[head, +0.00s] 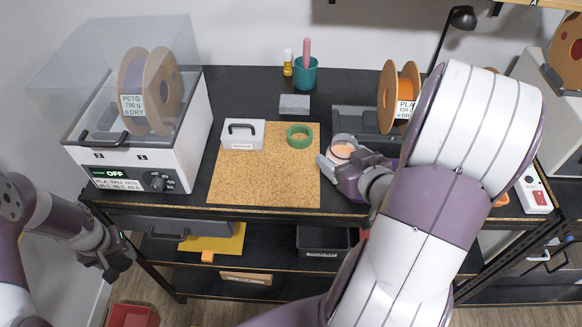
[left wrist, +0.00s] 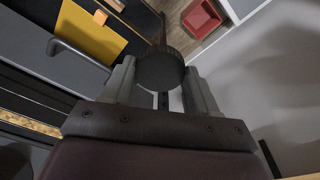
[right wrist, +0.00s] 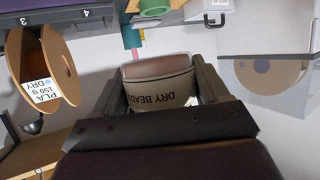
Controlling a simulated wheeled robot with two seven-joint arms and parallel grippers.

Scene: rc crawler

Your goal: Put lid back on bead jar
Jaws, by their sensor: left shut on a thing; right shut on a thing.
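The bead jar (head: 342,149) is by the right edge of the cork mat, its open top showing orange contents. My right gripper (head: 340,168) is shut around its side. In the right wrist view the jar (right wrist: 160,88) sits between the fingers, its "DRY BEADS" label upside down. I cannot tell whether it rests on the bench. My left gripper (head: 114,268) is off the bench's front left, low beside the lower shelf. In the left wrist view it is shut on a dark round lid (left wrist: 160,70); the lid is hard to make out in the head view.
The cork mat (head: 262,185) carries a white handled box (head: 243,135) and green tape (head: 299,136). A filament dryer (head: 130,160) stands at left. An orange spool (head: 399,95) stands behind the jar. My right arm covers the bench's right part. A red bin (head: 132,316) is on the floor.

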